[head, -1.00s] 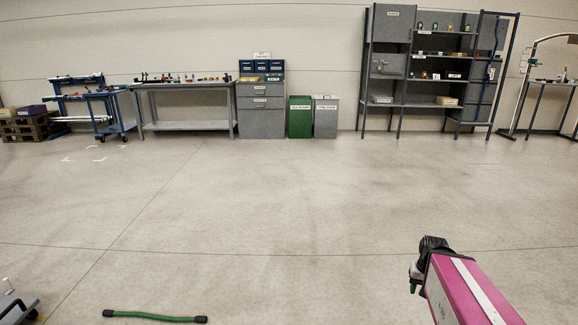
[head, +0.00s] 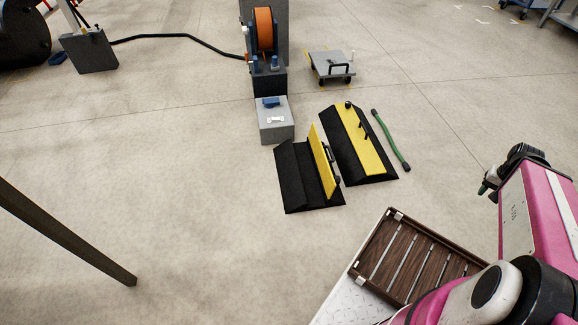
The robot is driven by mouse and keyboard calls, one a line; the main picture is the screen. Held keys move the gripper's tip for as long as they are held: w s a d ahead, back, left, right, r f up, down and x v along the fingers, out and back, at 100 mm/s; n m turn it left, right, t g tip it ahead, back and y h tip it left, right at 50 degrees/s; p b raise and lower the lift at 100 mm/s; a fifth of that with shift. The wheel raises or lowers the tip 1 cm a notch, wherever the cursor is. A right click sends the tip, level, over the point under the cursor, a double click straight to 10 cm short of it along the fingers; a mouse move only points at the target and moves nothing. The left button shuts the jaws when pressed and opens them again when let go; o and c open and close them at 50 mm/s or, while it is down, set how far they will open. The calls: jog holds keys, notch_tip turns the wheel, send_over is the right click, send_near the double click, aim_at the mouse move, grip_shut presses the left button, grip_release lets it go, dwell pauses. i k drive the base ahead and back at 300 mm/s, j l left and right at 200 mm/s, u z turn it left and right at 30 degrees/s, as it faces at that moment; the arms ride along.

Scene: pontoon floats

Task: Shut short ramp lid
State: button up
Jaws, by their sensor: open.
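The short black ramp (head: 290,184) lies on the floor near the middle of the head view. Its yellow lid (head: 320,162) stands up steeply, open, with a black handle (head: 329,158) on its right face. A longer black ramp (head: 333,128) lies just right of it, its yellow lid (head: 361,138) lying flat. My gripper (head: 485,187) is at the right, beyond both ramps and apart from them. It is open, and nothing shows between its small, partly hidden fingers.
A grey box (head: 276,127) and an orange reel (head: 264,30) stand behind the short ramp. A grey cart (head: 331,68) stands farther back. A dark beam (head: 65,235) crosses the left.

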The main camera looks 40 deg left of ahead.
aim_at(329, 182)
jog(key=i+l+u, duration=0.15)
jog(key=u, duration=0.35)
jog(key=i+l+u, duration=0.1)
jog(key=l+u, duration=0.4)
jog(key=i+l+u, duration=0.1)
jog(key=l+u, duration=0.15)
jog(key=u, duration=0.25)
jog(key=l+u, duration=0.45)
jog(key=k+l+u, duration=0.2)
jog(key=l, duration=0.15)
jog(key=l+u, duration=0.25)
jog(key=l, duration=0.15)
jog(key=k+l+u, duration=0.2)
jog(key=k+l, duration=0.1)
jog(key=k, duration=0.55)
jog(key=i+l+u, duration=0.1)
jog(key=i+l, duration=0.25)
jog(key=i+l+u, duration=0.1)
jog(key=i+l, duration=0.25)
jog(key=l, duration=0.15)
